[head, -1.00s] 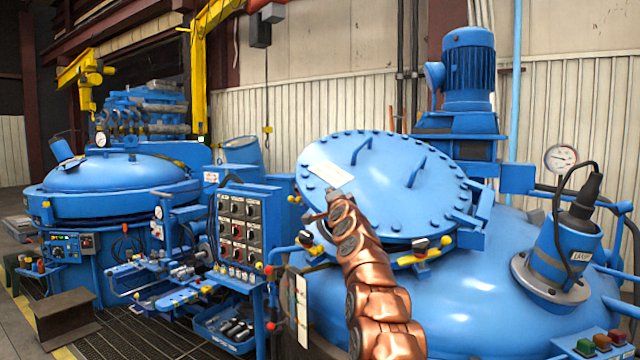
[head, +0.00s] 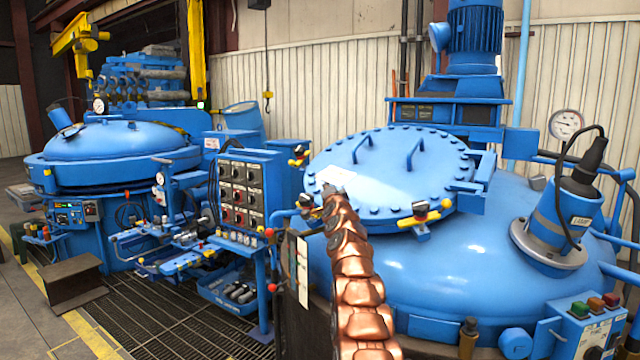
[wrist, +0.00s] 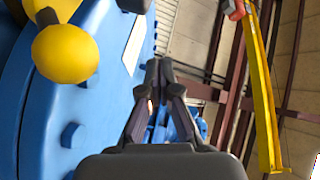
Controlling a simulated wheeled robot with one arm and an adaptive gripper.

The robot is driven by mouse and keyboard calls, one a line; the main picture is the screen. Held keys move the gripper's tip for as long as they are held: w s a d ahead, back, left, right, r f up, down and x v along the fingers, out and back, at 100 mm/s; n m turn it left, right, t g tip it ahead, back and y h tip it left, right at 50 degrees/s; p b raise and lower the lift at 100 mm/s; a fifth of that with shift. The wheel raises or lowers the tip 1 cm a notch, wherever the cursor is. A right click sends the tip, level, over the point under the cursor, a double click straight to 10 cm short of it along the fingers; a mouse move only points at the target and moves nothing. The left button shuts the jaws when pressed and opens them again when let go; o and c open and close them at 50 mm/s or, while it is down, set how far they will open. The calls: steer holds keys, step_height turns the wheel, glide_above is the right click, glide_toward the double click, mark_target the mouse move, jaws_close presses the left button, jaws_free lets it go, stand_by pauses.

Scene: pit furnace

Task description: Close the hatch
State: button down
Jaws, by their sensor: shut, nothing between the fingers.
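The hatch (head: 390,170) is a round blue lid with bolts around its rim, two bar handles and a white label. It lies nearly flat over the opening of the large blue vessel (head: 450,265), its hinge bracket at the right. I cannot tell whether its rim touches all round. My copper-coloured arm reaches up from below. My gripper (head: 330,192) is at the lid's front left edge, near the label. In the wrist view my gripper (wrist: 160,75) is shut and empty, beside the blue bolted lid edge (wrist: 90,110); contact is unclear.
Yellow-knobbed clamps (head: 425,213) sit around the hatch rim; a yellow knob (wrist: 65,57) is close in the wrist view. A control panel (head: 240,195) stands left of the vessel. A lamp fitting (head: 565,225) and a button box (head: 590,325) are at the right.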

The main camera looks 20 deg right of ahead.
steer(key=shift+w+d+f, duration=0.2)
steer(key=shift+w+f, duration=0.05)
steer(key=shift+f, duration=0.45)
steer(key=shift+r, duration=0.1)
